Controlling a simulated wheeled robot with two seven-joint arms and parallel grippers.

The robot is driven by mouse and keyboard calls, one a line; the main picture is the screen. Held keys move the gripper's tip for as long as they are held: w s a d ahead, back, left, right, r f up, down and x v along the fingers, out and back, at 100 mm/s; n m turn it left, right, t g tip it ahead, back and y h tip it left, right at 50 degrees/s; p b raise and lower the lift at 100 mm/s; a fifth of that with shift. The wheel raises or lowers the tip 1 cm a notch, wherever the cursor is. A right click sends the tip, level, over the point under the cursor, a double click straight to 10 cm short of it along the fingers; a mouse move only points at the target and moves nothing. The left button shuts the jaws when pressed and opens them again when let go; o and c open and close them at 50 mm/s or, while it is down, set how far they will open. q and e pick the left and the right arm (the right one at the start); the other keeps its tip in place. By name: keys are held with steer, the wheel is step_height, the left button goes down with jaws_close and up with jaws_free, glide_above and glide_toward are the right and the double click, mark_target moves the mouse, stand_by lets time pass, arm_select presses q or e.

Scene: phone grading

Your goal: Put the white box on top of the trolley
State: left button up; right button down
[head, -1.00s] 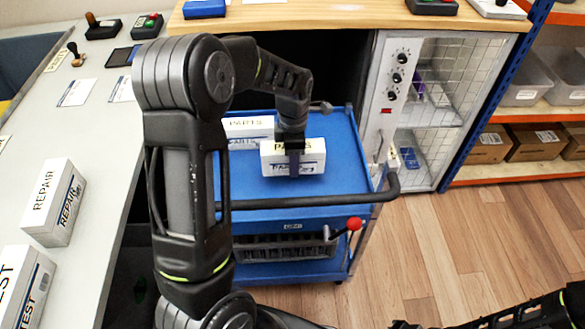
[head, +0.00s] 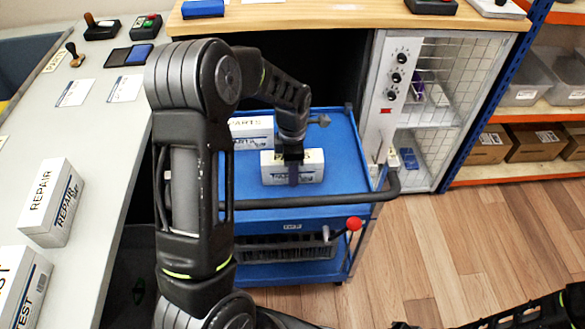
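A white box marked PARTS (head: 312,168) is at the middle of the blue trolley's top (head: 340,150). It sits level and seems to rest on the top, though its underside is hidden. My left gripper (head: 293,168) reaches down over it from above. One dark finger lies across the box's front face; the other finger is hidden behind. The gripper looks shut on the box. A second white PARTS box (head: 250,127) stands just behind on the trolley, partly covered by my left arm. Part of my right arm shows at the bottom right; its gripper is not in view.
The trolley has a dark push handle (head: 300,202) in front and a red-knobbed lever (head: 354,224). Left is a grey counter with a REPAIR box (head: 52,203) and a TEST box (head: 22,287). A mesh cabinet (head: 425,110) stands right. The trolley top's right side is free.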

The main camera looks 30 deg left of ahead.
arm_select(q)
steer(key=o, duration=0.4)
steer(key=shift+r, duration=0.1)
step_height(320, 180, up, 12)
steer(key=shift+r+p, duration=0.1)
steer(key=shift+p, duration=0.85)
